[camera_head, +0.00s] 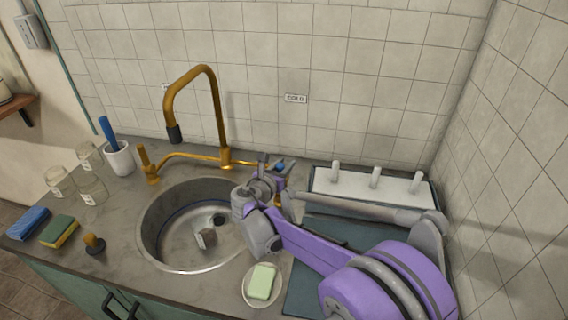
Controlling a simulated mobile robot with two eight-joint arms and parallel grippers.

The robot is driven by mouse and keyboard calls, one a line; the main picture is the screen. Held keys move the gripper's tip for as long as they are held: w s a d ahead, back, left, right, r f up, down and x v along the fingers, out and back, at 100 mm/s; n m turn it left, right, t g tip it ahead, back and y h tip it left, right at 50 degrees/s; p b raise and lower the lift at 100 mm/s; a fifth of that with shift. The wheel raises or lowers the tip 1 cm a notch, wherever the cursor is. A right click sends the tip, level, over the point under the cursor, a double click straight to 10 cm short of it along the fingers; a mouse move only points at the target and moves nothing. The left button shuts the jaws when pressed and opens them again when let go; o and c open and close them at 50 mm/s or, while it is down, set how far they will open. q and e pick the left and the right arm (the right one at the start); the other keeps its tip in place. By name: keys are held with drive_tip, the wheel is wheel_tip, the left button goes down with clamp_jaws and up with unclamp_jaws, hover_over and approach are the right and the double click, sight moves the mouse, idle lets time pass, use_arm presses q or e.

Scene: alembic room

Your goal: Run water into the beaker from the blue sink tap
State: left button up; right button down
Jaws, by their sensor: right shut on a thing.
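The brass tap (204,80) stands behind the round steel sink (165,255), its dark spout end (174,134) over the back left of the bowl. The tap's blue handle (281,166) is at its right end. My right gripper (276,172) is shut at this blue handle, partly hiding it. No water stream shows at the spout. A small grey-brown thing (206,238) sits in the sink by the drain; I cannot tell whether it belongs to a clear beaker. Several clear glass vessels (92,188) with pale labels stand at the counter's left. My left gripper is out of view.
A white cup (119,158) with a blue-handled tool stands left of the tap. Sponges (58,231) and a small brush (94,243) lie at the front left. A white pegged rack (375,190) stands at the right.

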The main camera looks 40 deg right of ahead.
drive_tip(key=c, duration=0.6)
unclamp_jaws()
drive_tip(key=v, duration=1)
drive_tip(key=shift+s+a+r, duration=0.1)
drive_tip(key=shift+s+a, duration=0.1)
drive_tip(key=shift+a, duration=0.1)
